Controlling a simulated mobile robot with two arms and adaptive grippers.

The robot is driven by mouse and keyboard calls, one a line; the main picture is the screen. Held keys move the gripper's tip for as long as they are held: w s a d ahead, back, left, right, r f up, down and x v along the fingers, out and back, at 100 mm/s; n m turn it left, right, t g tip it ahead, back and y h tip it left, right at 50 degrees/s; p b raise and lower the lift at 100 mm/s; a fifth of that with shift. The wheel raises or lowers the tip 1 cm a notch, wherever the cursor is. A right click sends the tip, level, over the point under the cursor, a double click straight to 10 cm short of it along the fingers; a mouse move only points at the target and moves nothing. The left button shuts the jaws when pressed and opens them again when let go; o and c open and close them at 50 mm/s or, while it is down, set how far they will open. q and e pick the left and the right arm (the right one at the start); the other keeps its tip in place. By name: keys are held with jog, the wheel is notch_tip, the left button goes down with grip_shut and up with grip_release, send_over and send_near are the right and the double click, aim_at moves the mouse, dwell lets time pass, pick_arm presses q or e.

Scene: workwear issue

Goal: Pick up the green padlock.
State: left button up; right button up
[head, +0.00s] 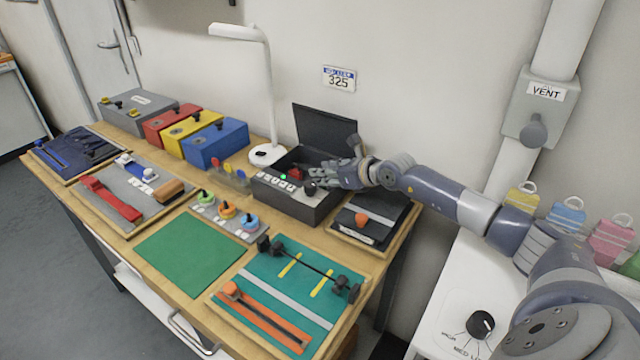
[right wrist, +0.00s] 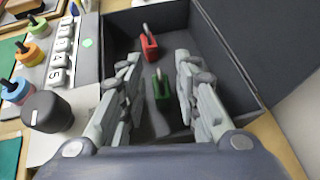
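The green padlock (right wrist: 161,88) is inside the open dark box (head: 288,205), as the right wrist view shows. Its shackle points up. A red padlock (right wrist: 149,45) lies just beyond it in the same box and also shows in the head view (head: 296,173). My right gripper (head: 325,177) reaches into the box from the right. In the right wrist view its fingers (right wrist: 158,75) are spread, one on each side of the green padlock, with gaps to both sides. The green padlock is hidden in the head view. My left gripper is not in view.
The box's raised lid (head: 324,130) stands behind it. A green mat (head: 188,250) is bare.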

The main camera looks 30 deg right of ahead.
grip_shut()
dwell(0.4)
